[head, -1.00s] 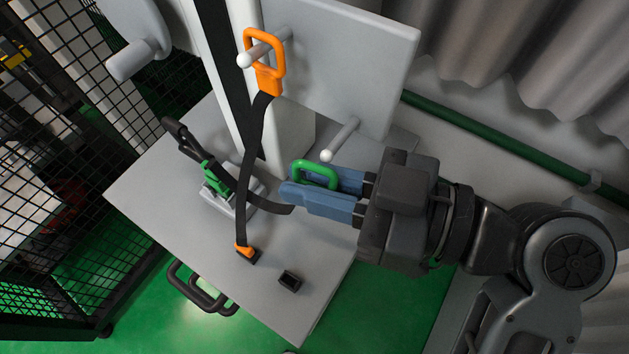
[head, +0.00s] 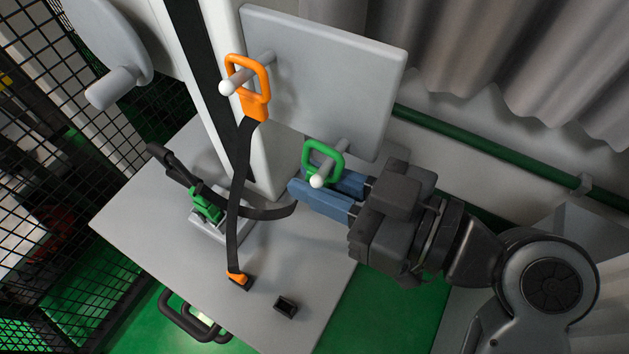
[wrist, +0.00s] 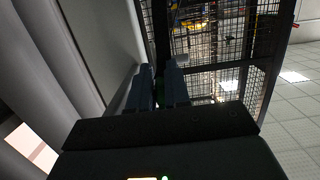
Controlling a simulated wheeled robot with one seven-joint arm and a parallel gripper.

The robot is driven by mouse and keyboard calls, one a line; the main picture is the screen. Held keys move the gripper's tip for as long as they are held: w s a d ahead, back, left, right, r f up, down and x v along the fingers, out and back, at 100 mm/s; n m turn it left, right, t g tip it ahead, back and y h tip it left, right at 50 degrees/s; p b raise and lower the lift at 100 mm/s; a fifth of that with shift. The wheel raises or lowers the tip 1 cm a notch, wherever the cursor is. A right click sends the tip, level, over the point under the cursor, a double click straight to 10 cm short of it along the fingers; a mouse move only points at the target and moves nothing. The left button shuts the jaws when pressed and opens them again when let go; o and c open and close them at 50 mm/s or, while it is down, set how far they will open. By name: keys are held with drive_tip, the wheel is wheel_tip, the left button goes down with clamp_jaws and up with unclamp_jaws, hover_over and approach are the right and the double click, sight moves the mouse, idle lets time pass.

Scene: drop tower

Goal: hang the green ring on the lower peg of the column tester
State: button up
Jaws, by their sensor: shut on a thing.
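The green ring (head: 307,152) is in the head view at the lower peg (head: 328,168) of the column tester. The peg appears to pass through the ring's loop, with its round white tip on the near side. My gripper (head: 306,186) is shut on the ring's lower part, just below the peg, with its blue fingers hiding that part. A black strap runs from there to the green clamp (head: 206,204) on the table. In the wrist view a little dark green shows between the fingers (wrist: 159,92); the peg cannot be made out there.
An orange ring (head: 258,105) hangs on the upper peg (head: 240,80), its strap running down to the table (head: 150,225). The grey backing plate (head: 340,75) stands behind the pegs. A small black socket (head: 286,305) sits near the table's front edge. Wire mesh stands at left.

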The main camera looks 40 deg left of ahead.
drive_tip(key=shift+s+d+r, duration=0.1)
drive_tip(key=shift+s+d, duration=0.1)
drive_tip(key=shift+s, duration=0.55)
drive_tip(key=shift+s+d+f, duration=0.1)
drive_tip(key=shift+s+d, duration=0.05)
drive_tip(key=shift+s, duration=0.6)
drive_tip(key=shift+s+d+r, duration=0.1)
drive_tip(key=shift+s+d, duration=0.1)
drive_tip(key=shift+s, duration=0.55)
drive_tip(key=shift+r, duration=0.1)
drive_tip(key=shift+n+h, duration=0.4)
drive_tip(key=shift+n, duration=0.2)
drive_tip(key=shift+w+a+f+p, duration=0.1)
drive_tip(key=shift+w+f+p, duration=0.1)
drive_tip(key=shift+w+p, duration=0.95)
drive_tip(key=shift+w+a+f+p, duration=0.1)
drive_tip(key=shift+w+f+p, duration=0.1)
drive_tip(key=shift+w+p, duration=0.9)
drive_tip(key=shift+w+a+f+b, duration=0.1)
drive_tip(key=shift+w+f+b, duration=0.35)
drive_tip(key=shift+b, duration=0.3)
